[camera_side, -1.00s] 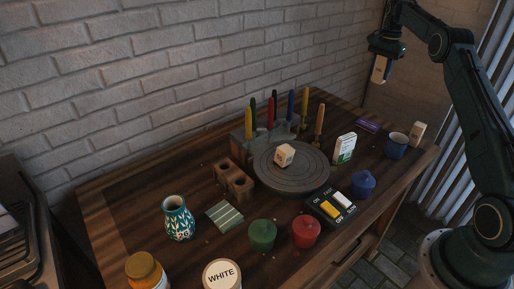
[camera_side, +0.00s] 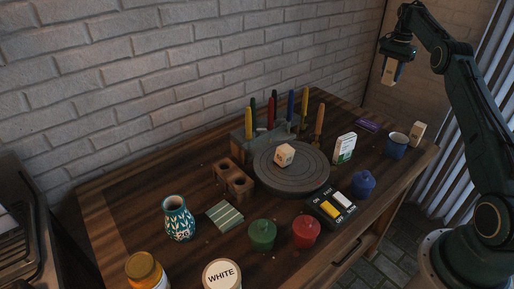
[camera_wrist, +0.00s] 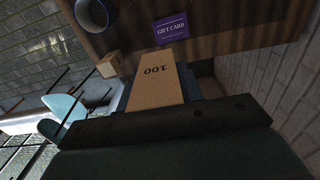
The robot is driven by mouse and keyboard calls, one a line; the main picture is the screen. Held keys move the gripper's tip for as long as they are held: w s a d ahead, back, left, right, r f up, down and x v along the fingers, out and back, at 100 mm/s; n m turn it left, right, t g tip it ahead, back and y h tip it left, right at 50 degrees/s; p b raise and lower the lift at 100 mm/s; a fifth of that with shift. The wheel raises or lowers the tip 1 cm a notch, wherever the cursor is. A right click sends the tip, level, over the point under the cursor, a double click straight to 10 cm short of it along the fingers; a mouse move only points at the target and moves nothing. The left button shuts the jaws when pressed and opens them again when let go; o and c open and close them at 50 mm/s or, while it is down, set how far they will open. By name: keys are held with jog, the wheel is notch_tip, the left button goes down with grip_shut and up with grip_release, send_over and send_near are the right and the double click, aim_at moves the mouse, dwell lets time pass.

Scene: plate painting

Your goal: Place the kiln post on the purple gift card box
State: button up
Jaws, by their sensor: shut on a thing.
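My gripper (camera_side: 391,72) is in the air above the back right of the table. It is shut on a beige kiln post (camera_side: 389,71), which hangs below the jaws. In the wrist view the kiln post (camera_wrist: 155,84) shows the number 100 on its face. The purple gift card box (camera_side: 367,126) lies flat on the table near the wall, below my gripper and to its left in the side view. In the wrist view the gift card box (camera_wrist: 171,29) lies beyond the end of the post, apart from it. Its top looks bare.
A blue mug (camera_side: 396,146) and another beige block (camera_side: 417,132) stand at the table's right end. A white and green box (camera_side: 344,149) stands left of the mug. A turntable (camera_side: 290,182) with a small block, a rack of colored tools and lidded jars fill the middle.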

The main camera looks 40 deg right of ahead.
notch_tip(320, 180, down, 19)
jog(key=shift+r, duration=0.15)
dwell(0.9)
jog(key=o, duration=1.2)
notch_tip(320, 180, up, 12)
dwell(0.3)
jog(key=shift+a, duration=0.1)
dwell(0.3)
